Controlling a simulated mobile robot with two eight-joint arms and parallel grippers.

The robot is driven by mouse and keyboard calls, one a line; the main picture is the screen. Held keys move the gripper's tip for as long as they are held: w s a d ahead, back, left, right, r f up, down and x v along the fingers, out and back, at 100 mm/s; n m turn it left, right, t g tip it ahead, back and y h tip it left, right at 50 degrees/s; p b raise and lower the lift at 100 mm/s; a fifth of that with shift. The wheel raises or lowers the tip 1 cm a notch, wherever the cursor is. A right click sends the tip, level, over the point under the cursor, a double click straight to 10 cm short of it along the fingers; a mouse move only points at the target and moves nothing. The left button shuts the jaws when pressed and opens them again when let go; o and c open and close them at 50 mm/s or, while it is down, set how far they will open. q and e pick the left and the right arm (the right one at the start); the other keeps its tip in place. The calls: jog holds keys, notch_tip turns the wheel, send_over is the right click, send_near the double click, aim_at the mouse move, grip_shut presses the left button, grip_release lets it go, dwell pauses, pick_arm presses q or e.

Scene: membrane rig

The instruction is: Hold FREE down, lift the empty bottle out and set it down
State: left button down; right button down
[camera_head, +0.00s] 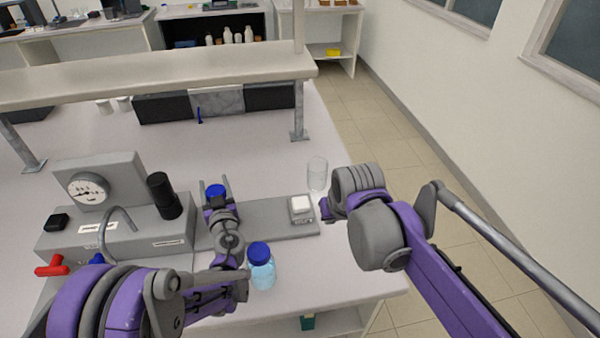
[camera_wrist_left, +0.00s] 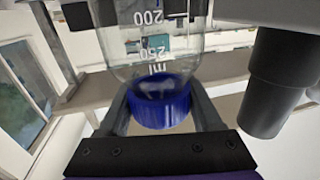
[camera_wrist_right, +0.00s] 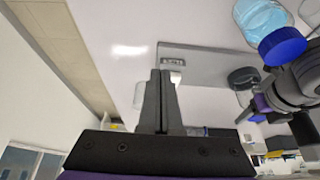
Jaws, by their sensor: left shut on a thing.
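The empty clear bottle (camera_wrist_left: 150,42) with a blue cap (camera_wrist_left: 162,105) is between my left gripper's fingers, which are shut on it at the cap. In the head view my left gripper (camera_head: 214,186) and the blue cap stand over the grey base, and the arm hides most of the glass. In the right wrist view its lower end is at a dark round ring (camera_wrist_right: 244,77); I cannot tell whether it is seated or raised. The white FREE button (camera_head: 301,205) is on the base's right end. My right gripper (camera_wrist_right: 160,75) is shut and empty, just right of the button in the head view, apparently apart from it.
A second bottle with light-blue liquid (camera_head: 262,274) stands in front of the base, close to my left arm. A clear glass (camera_head: 317,172) stands behind the button. The gauge unit (camera_head: 107,180) and black cylinder (camera_head: 163,196) are left. A shelf (camera_head: 150,83) spans the back.

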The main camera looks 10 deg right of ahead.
jog(key=w+a+r, duration=0.1)
jog(key=w+a, duration=0.1)
jog(key=w, duration=0.7)
jog(key=g, duration=0.2)
send_over(301, 201)
notch_tip(301, 201, down, 2)
jog(key=shift+s+a+f, duration=0.1)
jog(key=shift+f, duration=1.6)
jog(key=shift+s+f, duration=0.1)
jog(key=shift+f, duration=1.55)
jog(key=shift+f, duration=0.15)
jog(key=shift+f, duration=1.4)
jog(key=shift+s+f, duration=0.1)
jog(key=shift+f, duration=0.1)
